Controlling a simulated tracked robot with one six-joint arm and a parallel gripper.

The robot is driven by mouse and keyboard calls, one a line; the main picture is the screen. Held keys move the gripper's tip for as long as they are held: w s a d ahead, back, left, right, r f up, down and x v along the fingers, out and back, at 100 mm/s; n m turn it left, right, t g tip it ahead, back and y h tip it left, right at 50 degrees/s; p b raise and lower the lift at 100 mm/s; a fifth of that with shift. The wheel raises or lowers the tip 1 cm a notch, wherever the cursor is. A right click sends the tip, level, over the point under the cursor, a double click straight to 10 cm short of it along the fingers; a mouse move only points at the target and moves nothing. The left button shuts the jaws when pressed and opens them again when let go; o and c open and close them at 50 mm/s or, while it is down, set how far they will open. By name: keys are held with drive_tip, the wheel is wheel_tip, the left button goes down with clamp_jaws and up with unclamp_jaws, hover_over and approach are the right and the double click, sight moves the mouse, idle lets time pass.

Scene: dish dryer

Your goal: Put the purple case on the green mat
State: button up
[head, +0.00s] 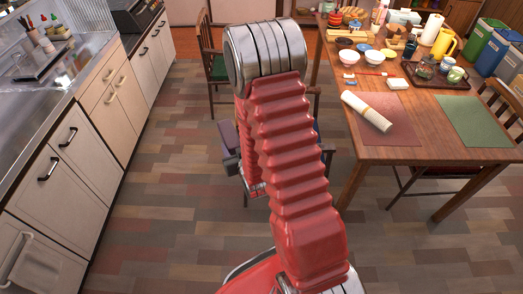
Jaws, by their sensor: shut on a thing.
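The purple case (226,141) shows only in part behind my red arm, in the middle of the head view. My gripper (233,164), with grey parts visible at the arm's sides, is shut on it. My arm hides most of the gripper and the case. They are over the floor area, left of the table and apart from it. The green mat (474,122) lies flat at the right front of the wooden table. Its visible surface is bare.
The table (395,154) also bears a reddish mat (401,127) with a pale roll (367,111), two white bowls, and a dark tray (432,78) with jars. Chairs stand around the table. Counters (60,165) line the left. Floor between is open.

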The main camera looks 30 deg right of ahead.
drive_tip(key=w+a+r+n+y, duration=0.1)
drive_tip(key=w+a+r, duration=0.7)
drive_tip(key=a+r, duration=0.1)
drive_tip(key=shift+w+r+y, duration=0.3)
drive_tip(key=shift+r+y, duration=0.1)
drive_tip(key=shift+r, duration=0.05)
drive_tip(key=shift+a, duration=0.1)
